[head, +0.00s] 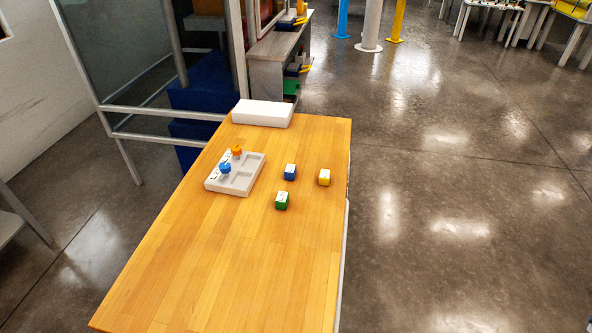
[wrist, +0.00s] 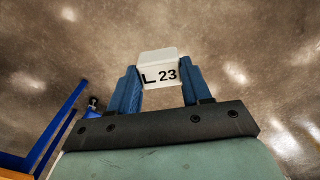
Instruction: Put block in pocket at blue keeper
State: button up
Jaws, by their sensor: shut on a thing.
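My gripper (wrist: 160,80) is shut on a block (wrist: 158,57) whose pale face reads "L 23"; it is held between the two blue fingers with bare floor behind it. My gripper does not show in the head view. There, a light grey fixture (head: 213,186) lies on the wooden table. Shallow pockets show on the fixture's right side, beside the keepers. They look empty.
A blue block (head: 290,172), a yellow block (head: 324,177) and a green block (head: 282,200) with pale tops stand right of the fixture. A white box (head: 262,114) lies at the table's far edge. The near half of the table (head: 220,265) is clear.

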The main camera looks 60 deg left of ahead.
jog(key=s+a+n, duration=0.3)
jog(key=a+n, duration=0.1)
jog(key=a, duration=1.6)
notch_tip(320, 180, up, 9)
jog(key=n, duration=2.2)
send_over(242, 183)
jog(key=shift+a+r, duration=0.1)
jog(key=shift+r, duration=0.1)
jog(key=shift+f, duration=4.7)
